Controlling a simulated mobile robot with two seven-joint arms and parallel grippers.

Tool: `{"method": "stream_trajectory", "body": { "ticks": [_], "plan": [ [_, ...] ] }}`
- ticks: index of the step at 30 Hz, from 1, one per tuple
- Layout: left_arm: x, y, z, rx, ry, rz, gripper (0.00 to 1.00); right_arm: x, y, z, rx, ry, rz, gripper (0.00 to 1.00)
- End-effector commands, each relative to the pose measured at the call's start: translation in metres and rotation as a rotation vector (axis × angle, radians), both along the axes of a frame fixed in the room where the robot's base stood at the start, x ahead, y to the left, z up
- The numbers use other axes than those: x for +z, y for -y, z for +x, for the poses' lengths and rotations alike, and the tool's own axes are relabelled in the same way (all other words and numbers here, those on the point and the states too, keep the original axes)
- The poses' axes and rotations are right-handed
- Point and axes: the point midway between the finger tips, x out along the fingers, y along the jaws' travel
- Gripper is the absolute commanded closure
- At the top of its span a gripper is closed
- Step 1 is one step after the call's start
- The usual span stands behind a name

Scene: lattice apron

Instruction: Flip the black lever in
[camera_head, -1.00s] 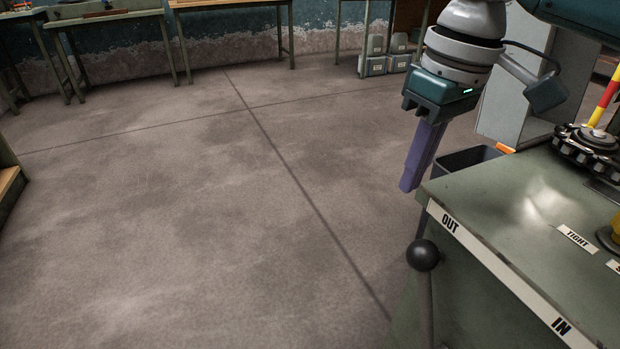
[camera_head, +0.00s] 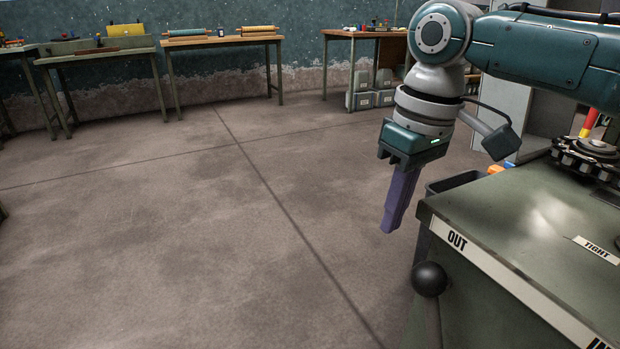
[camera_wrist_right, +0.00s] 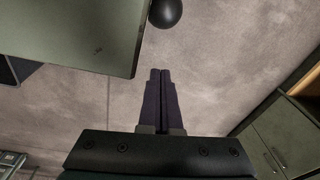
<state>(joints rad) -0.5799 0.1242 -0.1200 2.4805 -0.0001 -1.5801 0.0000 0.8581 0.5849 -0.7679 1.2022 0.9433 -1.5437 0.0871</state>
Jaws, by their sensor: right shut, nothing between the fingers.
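The black lever has a round black knob (camera_head: 429,279) on a dark rod and stands in front of the green bench's side, near the OUT label (camera_head: 457,241). The IN label (camera_head: 600,344) is partly cut off at the lower right. My right gripper (camera_head: 388,229) points down, its purple fingers shut and empty, beyond the knob and left of the bench corner, apart from both. In the right wrist view the shut fingers (camera_wrist_right: 160,73) point toward the knob (camera_wrist_right: 165,12), with a gap between. My left gripper is not in view.
The green bench top (camera_head: 500,225) fills the lower right, with a TIGHT label (camera_head: 597,249) and a dark toothed fixture (camera_head: 590,158). A dark bin (camera_head: 450,184) is behind its corner. Open floor (camera_head: 180,240) lies to the left; worktables (camera_head: 225,42) line the far wall.

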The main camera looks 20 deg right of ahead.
Motion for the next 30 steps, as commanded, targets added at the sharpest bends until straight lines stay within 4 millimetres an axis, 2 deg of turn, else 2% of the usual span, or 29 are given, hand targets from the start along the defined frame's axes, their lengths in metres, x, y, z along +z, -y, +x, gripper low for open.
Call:
{"method": "stream_trajectory", "body": {
  "ticks": [1, 8, 12, 19, 30],
  "plan": [
    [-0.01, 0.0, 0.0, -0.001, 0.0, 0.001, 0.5, -0.017, -0.001, 0.0, 0.001, -0.003, -0.001, 1.0],
    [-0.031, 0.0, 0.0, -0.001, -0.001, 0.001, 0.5, -0.061, -0.004, 0.004, 0.0, -0.002, 0.0, 1.0],
    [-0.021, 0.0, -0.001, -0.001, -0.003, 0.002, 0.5, -0.052, 0.001, -0.009, 0.002, 0.0, -0.001, 1.0],
    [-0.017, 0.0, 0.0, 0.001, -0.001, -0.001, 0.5, -0.048, 0.006, -0.027, 0.002, 0.0, -0.001, 1.0],
    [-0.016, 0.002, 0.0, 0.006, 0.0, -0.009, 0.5, -0.047, 0.007, -0.033, 0.001, 0.0, 0.0, 1.0]
  ]
}}
